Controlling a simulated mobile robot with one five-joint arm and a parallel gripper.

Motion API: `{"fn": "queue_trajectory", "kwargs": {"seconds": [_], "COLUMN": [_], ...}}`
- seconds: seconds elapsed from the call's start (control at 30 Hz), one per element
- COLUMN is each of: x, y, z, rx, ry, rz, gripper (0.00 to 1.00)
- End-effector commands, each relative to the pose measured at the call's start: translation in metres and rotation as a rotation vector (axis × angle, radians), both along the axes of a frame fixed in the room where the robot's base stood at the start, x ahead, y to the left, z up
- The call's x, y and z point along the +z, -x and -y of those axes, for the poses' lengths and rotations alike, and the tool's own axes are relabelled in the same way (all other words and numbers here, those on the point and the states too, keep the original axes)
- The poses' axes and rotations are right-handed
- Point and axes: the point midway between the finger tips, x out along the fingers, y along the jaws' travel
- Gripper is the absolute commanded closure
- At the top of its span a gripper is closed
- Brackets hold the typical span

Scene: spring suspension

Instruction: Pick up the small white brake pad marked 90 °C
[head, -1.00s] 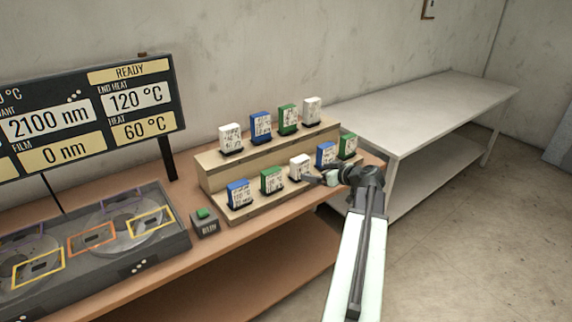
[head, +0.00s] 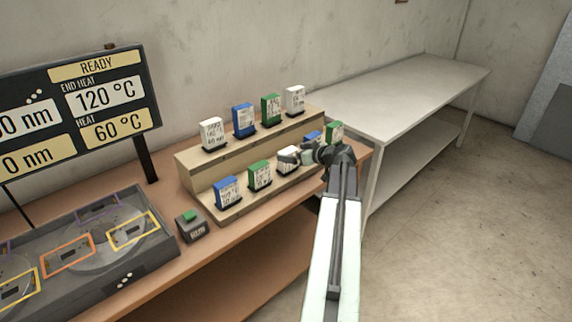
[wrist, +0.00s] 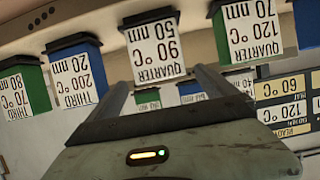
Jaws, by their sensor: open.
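The small white brake pad marked 90 °C, 50 nm and QUARTER (wrist: 155,47) hangs upside down in the wrist view, which is inverted. It lies between and just beyond the two finger tips of my gripper (wrist: 161,78), which is open and empty. In the head view the white pad (head: 287,159) stands in the lower row of the stepped rack (head: 190,178), partly hidden by my gripper (head: 303,156) at its right side. Whether the fingers touch the pad cannot be told.
A blue pad marked 200 °C (wrist: 75,70) and a green pad marked 70 nm (wrist: 238,32) flank it closely. An upper row of pads stands behind. A button box (head: 191,228) and a disc machine (head: 90,255) are left; a bare pale table (head: 410,95) is right.

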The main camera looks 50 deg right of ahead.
Motion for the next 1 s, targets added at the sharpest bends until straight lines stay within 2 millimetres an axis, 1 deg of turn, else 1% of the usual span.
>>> {"fn": "queue_trajectory", "kwargs": {"seconds": [0.03, 0.1, 0.2, 0.4, 0.43, 0.47, 0.5, 0.57, 0.6, 0.67, 0.7, 0.73, 1.0], "x": [-0.011, -0.018, -0.021, -0.019, -0.019, -0.019, -0.019, -0.019, -0.019, -0.019, -0.019, -0.019, -0.017], "y": [-0.009, -0.020, -0.034, -0.036, -0.036, -0.036, -0.036, -0.036, -0.036, -0.036, -0.036, -0.036, -0.036], "z": [0.001, 0.001, 0.002, 0.001, 0.001, 0.001, 0.001, 0.001, 0.001, 0.000, 0.000, 0.000, 0.000], "rx": [0.002, 0.002, 0.002, 0.001, 0.001, 0.001, 0.001, 0.001, 0.001, 0.001, 0.001, 0.001, 0.003], "ry": [0.000, 0.000, -0.001, -0.001, 0.000, 0.000, 0.000, 0.000, 0.000, 0.000, 0.000, 0.000, -0.001], "rz": [0.000, 0.000, 0.001, 0.000, 0.000, 0.000, 0.000, 0.000, 0.000, 0.000, 0.000, 0.001, 0.001], "gripper": [0.04, 0.04, 0.04, 0.04, 0.06, 0.15, 0.26, 0.43, 0.54, 0.70, 0.82, 0.86, 0.86]}}
